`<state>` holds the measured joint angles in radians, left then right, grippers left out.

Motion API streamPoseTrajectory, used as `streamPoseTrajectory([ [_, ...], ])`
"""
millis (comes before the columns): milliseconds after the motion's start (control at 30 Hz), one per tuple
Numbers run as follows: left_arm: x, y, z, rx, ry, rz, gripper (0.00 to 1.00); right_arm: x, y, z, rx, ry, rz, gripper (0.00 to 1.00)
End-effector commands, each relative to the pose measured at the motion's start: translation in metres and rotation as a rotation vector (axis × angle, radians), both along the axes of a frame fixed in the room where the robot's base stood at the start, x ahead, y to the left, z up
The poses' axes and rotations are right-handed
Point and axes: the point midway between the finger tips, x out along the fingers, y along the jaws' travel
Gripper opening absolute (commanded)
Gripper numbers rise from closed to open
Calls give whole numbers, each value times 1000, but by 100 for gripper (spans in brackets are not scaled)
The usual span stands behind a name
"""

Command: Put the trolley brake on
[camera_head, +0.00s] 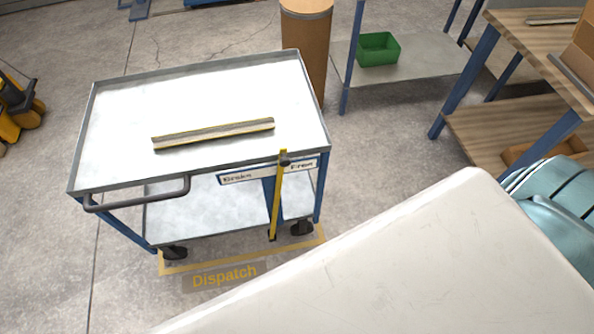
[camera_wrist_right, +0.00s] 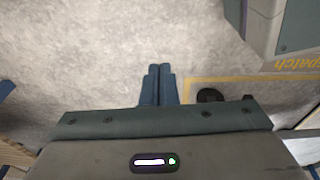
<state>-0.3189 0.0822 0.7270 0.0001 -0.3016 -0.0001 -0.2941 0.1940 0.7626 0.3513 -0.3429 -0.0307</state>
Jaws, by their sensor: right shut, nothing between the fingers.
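The trolley (camera_head: 110,165) stands with its front toward me in the head view. Its yellow brake lever (camera_head: 277,200), with a dark knob near the top, stands almost upright at the front right. The lever crosses a label plate (camera_head: 250,174) marked Brake on the left and Free on the right, with its top nearer Free. My right gripper (camera_wrist_right: 158,70) is shut and empty in the right wrist view, above bare floor. A dark caster (camera_wrist_right: 210,95) shows right of it, apart from the fingers. Neither gripper shows in the head view.
A flat bar (camera_head: 213,133) lies on the trolley top. A grey handle (camera_head: 140,202) juts from the front left. A yellow floor outline marked Dispatch (camera_head: 225,276) lies below. A brown drum (camera_head: 306,50) stands behind, with a green bin (camera_head: 378,49) and wooden bench (camera_head: 540,50) at right.

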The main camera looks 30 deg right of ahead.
Motion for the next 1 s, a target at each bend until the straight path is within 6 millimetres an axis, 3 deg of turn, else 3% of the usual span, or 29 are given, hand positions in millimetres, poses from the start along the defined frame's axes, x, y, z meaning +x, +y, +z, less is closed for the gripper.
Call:
streamPoseTrajectory([
  [33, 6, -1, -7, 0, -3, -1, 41, 19, -17, -1, 15, -23, -44, 0],
  [200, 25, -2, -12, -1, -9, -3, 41, 76, -52, 21, 126, -95, -191, 0],
  [467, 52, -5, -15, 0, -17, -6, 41, 167, -76, 77, 376, -216, -321, 0],
  [700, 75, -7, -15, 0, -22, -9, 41, 241, -70, 157, 675, -314, -334, 0],
  [867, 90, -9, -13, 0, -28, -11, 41, 278, -55, 223, 896, -362, -290, 0],
  [1000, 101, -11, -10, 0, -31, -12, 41, 298, -36, 287, 1096, -385, -222, 0],
])
